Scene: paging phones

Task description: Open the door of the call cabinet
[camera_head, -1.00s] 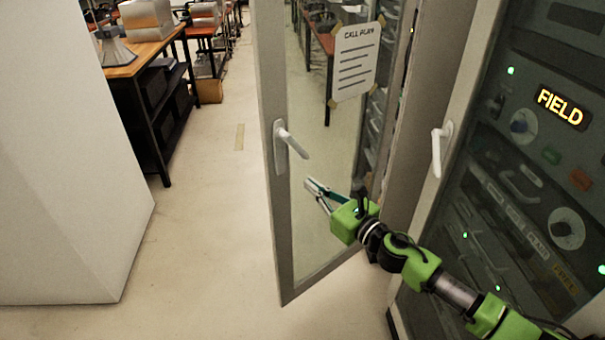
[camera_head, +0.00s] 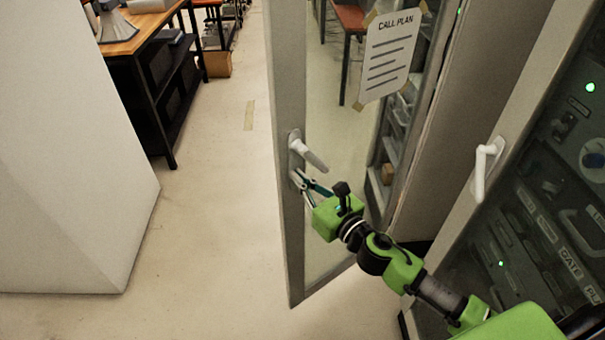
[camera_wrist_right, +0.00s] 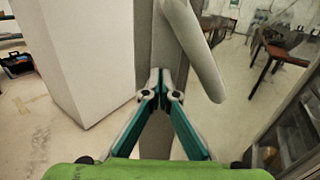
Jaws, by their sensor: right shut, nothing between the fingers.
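The call cabinet's glass door (camera_head: 290,235) stands open, swung out from the cabinet, with a taped "CALL PLAN" sheet (camera_head: 387,55) on its glass. Its pale lever handle (camera_head: 309,153) is on the door's left stile. My right gripper (camera_head: 299,179) is shut and empty, its tips at the stile just below the handle. In the right wrist view the fingertips (camera_wrist_right: 160,85) meet in front of the grey stile, beside the handle (camera_wrist_right: 195,45); I cannot tell whether they touch the stile. My left gripper is not in view.
A second cabinet with a closed glass door and white handle (camera_head: 487,168) stands at the right. A white block-like body (camera_head: 65,170) fills the left. A wooden-topped bench (camera_head: 140,40) stands behind it. The floor between is clear.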

